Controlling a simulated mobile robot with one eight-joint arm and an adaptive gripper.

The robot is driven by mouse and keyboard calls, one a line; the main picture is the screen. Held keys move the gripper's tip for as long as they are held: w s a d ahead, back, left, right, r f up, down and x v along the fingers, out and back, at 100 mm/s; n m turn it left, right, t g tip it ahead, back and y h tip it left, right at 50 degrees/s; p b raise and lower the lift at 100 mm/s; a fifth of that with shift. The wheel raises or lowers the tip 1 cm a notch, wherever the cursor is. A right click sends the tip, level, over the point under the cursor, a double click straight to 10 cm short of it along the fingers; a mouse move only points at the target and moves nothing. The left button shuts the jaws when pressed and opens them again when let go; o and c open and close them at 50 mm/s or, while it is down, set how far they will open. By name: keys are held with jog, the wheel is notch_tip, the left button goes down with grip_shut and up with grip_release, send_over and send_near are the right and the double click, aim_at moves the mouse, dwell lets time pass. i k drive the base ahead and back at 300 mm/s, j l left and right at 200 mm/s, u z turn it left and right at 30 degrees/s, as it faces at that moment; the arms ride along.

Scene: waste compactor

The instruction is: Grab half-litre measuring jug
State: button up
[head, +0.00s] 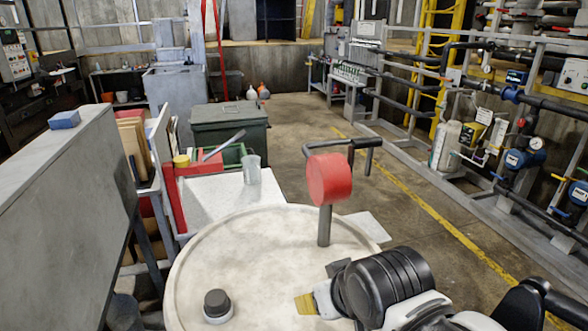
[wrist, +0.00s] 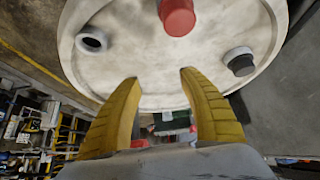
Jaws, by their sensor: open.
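The half-litre measuring jug (head: 252,168) is a small, translucent grey vessel in the head view. It stands upright on a white surface (head: 215,198) beyond the round drum lid. My gripper (wrist: 160,80) is open in the wrist view, with two yellow fingers spread apart and nothing between them but the drum lid behind. In the head view one yellow fingertip (head: 306,303) shows over the near right part of the lid, well short of the jug. I cannot make out the jug in the wrist view.
The pale drum lid (head: 265,262) carries a red-headed pump (head: 329,180) on a post, right of the jug, and a black cap (head: 217,304). A grey panel (head: 70,180) stands left. A green bin (head: 230,125) stands behind the jug. Open floor lies right.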

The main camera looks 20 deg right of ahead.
aim_at(251, 164)
jog(key=z, duration=0.1)
jog(key=l+z, duration=0.4)
jog(key=l, duration=0.35)
jog(key=i+l+z, duration=0.15)
jog(key=l+z, duration=0.2)
jog(key=l, duration=0.4)
jog(key=i+l+z, duration=0.15)
jog(key=l, duration=0.2)
jog(key=i+l+z, duration=0.15)
jog(key=l, duration=0.2)
jog(key=i+l+z, duration=0.15)
jog(key=l, duration=0.2)
jog(key=i+l+z, duration=0.15)
jog(key=l, duration=0.2)
jog(key=i+j+u, duration=0.6)
jog(key=i+u, duration=0.3)
jog(key=i, duration=0.15)
jog(key=i+u, duration=0.4)
jog(key=i, duration=0.15)
jog(key=i+l+u, duration=0.15)
jog(key=i+u, duration=0.3)
jog(key=i+l+u, duration=0.45)
jog(key=i, duration=0.15)
jog(key=i+l+u, duration=0.65)
jog(key=i, duration=0.5)
jog(key=i+j+z, duration=0.1)
jog(key=i+j, duration=0.2)
jog(key=j, duration=0.25)
jog(key=i+z, duration=0.05)
